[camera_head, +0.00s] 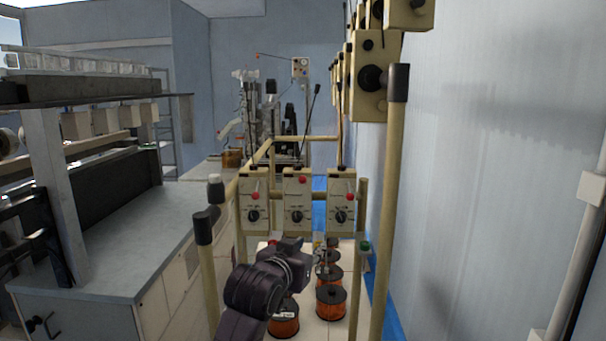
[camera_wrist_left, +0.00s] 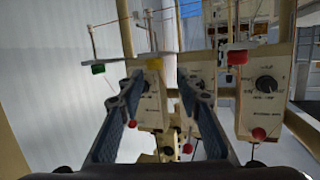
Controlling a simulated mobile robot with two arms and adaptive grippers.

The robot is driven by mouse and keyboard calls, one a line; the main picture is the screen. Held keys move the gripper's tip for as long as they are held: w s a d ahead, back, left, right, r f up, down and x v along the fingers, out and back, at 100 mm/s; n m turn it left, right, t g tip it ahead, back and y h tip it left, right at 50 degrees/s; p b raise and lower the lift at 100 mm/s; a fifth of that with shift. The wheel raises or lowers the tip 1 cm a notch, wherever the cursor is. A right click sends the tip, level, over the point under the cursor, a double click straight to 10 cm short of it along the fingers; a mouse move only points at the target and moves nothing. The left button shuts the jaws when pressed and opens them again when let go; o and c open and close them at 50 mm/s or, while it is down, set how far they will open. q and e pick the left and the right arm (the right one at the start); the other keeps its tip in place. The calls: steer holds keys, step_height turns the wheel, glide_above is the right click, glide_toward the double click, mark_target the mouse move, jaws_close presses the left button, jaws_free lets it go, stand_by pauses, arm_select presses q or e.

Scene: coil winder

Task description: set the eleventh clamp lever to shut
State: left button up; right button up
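Three pale control boxes with black dials stand ahead in the head view: left (camera_head: 253,203), middle (camera_head: 298,203) and right (camera_head: 341,203). Each has a red ball-ended lever: left (camera_head: 255,195), middle (camera_head: 302,180), right (camera_head: 351,197). I cannot tell which lever is the eleventh or which setting each has. My left gripper (camera_head: 322,258) is in front of and below the boxes. In the left wrist view its two fingers (camera_wrist_left: 161,88) are apart with nothing between them; boxes and red balls (camera_wrist_left: 258,134) show beyond. My right gripper is not in view.
Copper-coloured spools (camera_head: 331,300) stand on the pale deck below my left gripper. Cream posts (camera_head: 393,180) flank the machine, and a green knob (camera_head: 365,246) is at right. A grey bench (camera_head: 120,250) is at left, a wall (camera_head: 490,200) at right.

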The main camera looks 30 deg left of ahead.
mark_target(301, 179)
arm_select(q)
steer(key=s+a+r+n+t+y, duration=0.1)
steer(key=s+a+r+t+y, duration=0.15)
steer(key=r, duration=1.25)
steer(key=shift+h, duration=0.45)
steer(key=p+x, duration=0.1)
steer(key=x, duration=0.1)
steer(key=p+x, duration=0.1)
steer(key=x, duration=0.1)
steer(key=p+x, duration=0.1)
steer(key=x, duration=0.1)
steer(key=shift+w+a+f, duration=0.25)
steer(key=shift+w, duration=0.05)
steer(key=shift+p+x, duration=0.45)
steer(key=shift+x, duration=0.35)
steer(key=shift+f, duration=0.15)
jaws_close()
